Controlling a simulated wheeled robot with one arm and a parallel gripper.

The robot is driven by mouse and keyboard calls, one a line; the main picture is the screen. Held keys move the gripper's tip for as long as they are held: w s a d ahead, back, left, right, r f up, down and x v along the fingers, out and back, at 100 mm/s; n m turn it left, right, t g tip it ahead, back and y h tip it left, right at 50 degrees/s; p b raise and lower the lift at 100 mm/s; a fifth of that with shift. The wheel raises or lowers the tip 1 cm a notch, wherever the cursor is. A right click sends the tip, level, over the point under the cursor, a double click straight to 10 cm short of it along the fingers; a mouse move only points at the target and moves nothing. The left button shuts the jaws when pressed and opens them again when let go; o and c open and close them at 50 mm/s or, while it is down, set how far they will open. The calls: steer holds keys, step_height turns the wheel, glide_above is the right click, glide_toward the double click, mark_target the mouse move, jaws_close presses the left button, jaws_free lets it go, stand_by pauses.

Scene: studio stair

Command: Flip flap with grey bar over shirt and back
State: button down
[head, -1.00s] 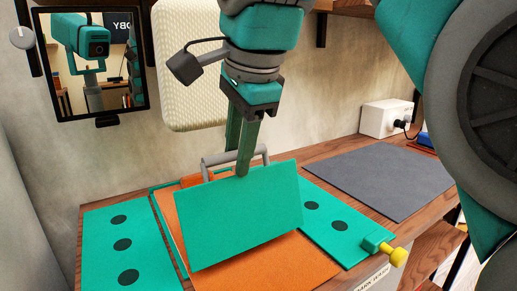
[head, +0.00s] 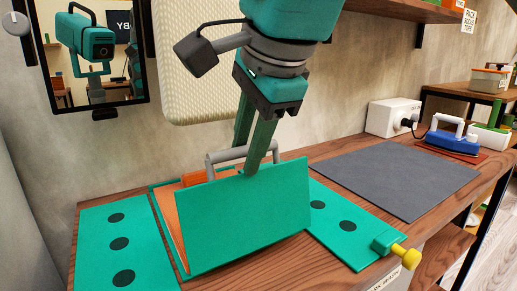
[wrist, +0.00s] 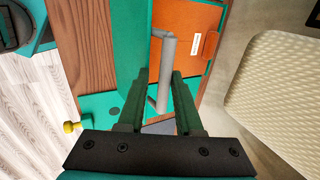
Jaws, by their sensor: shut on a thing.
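The green flap (head: 245,220) stands tilted up over the middle of the folding board, its broad face toward the head camera. Its grey bar (head: 228,154) runs along the upper edge, and it also shows in the wrist view (wrist: 166,65). My gripper (head: 252,168) is shut on the grey bar, with its fingers on either side of it in the wrist view. The orange shirt (head: 172,225) shows as a strip left of the flap and behind it, and in the wrist view (wrist: 178,55). The flap hides most of the shirt.
Green side panels with black dots lie flat at left (head: 120,245) and right (head: 345,225). A yellow knob (head: 407,257) sticks out at front right. A grey mat (head: 395,175) lies bare to the right. A blue iron (head: 447,140) and white box (head: 393,117) stand behind. A cream padded panel (head: 190,60) is close behind my arm.

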steer(key=shift+s+d+f, duration=0.15)
steer(key=shift+f, duration=0.45)
steer(key=shift+s+d+f, duration=0.1)
steer(key=shift+f, duration=0.45)
steer(key=shift+s+d+f+b, duration=0.1)
steer(key=shift+s+d+b, duration=0.1)
steer(key=shift+b, duration=0.2)
steer(key=shift+s+d+r+t+y+b, duration=0.2)
steer(key=shift+s+r+t+y+b, duration=0.15)
steer(key=shift+b, duration=0.2)
steer(key=shift+r+t, duration=0.35)
steer(key=shift+r, duration=0.05)
steer(key=shift+s+d, duration=0.1)
steer(key=shift+t+y, duration=0.65)
steer(key=shift+t, duration=0.15)
steer(key=s+d+b, duration=0.1)
steer(key=s+d+r+b, duration=0.1)
steer(key=s, duration=0.1)
steer(key=shift+s+r, duration=0.15)
steer(key=shift+s, duration=0.05)
